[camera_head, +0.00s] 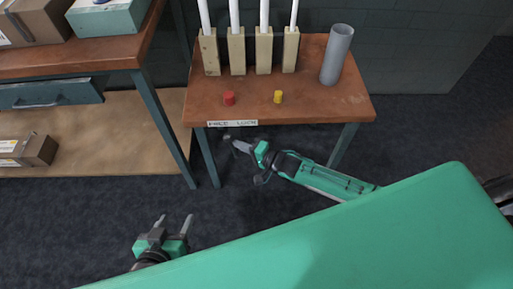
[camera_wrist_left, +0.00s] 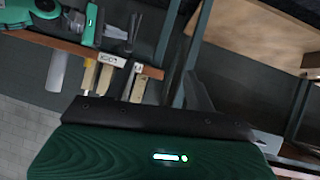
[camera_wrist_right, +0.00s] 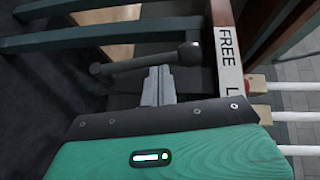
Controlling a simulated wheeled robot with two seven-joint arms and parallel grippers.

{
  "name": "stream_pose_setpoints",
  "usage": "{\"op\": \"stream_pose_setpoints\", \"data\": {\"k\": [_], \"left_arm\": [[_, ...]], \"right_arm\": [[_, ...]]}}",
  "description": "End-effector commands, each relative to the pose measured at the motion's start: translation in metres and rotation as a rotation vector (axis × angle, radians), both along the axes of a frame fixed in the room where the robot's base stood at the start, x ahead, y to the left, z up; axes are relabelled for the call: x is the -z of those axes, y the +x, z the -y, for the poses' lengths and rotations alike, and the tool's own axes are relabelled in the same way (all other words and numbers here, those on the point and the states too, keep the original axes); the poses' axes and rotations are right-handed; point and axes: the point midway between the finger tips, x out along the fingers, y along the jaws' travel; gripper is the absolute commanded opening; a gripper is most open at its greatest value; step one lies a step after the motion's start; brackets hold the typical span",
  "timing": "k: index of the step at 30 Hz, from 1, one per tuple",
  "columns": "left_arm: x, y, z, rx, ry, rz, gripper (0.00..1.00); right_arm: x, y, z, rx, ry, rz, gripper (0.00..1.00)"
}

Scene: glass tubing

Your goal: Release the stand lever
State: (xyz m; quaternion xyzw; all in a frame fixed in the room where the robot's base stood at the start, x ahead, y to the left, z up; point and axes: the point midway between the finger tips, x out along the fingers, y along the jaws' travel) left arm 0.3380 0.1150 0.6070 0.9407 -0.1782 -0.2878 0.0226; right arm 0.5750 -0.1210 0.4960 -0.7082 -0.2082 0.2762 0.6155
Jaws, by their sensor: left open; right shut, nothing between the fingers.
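The stand is a small brown-topped table (camera_head: 315,105) with a FREE/LOCK label (camera_head: 232,124) on its front edge. In the right wrist view, the lever (camera_wrist_right: 130,65) is a dark rod with a round knob (camera_wrist_right: 190,53), beside the FREE end of the label (camera_wrist_right: 229,62). My right gripper (camera_head: 238,145) is shut and empty below the label. Its fingertips (camera_wrist_right: 160,70) overlap the lever in the right wrist view; I cannot tell whether they touch. My left gripper (camera_head: 175,220) is open and empty, low over the floor at lower left.
Wooden blocks with white tubes (camera_head: 237,55), a grey cylinder (camera_head: 337,55), a red piece (camera_head: 229,98) and a yellow piece (camera_head: 278,97) stand on the tabletop. A workbench (camera_head: 80,62) with a drawer and boxes is at left. Dark floor (camera_head: 90,215) in front is clear.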

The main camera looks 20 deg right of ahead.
Motion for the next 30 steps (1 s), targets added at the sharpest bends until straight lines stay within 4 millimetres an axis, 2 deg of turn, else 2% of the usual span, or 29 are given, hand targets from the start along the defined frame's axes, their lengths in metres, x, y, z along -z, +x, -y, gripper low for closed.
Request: {"op": "stream_pose_setpoints", "data": {"k": [15, 30], "left_arm": [[-0.001, -0.011, -0.032, -0.025, 0.111, -0.193, 0.56], [0.0, -0.017, -0.04, -0.033, 0.14, -0.25, 0.56]], "right_arm": [[-0.004, 0.005, -0.018, 0.0, 0.001, 0.001, 0.0], [-0.003, 0.009, -0.032, 0.0, 0.001, 0.002, 0.0]]}}
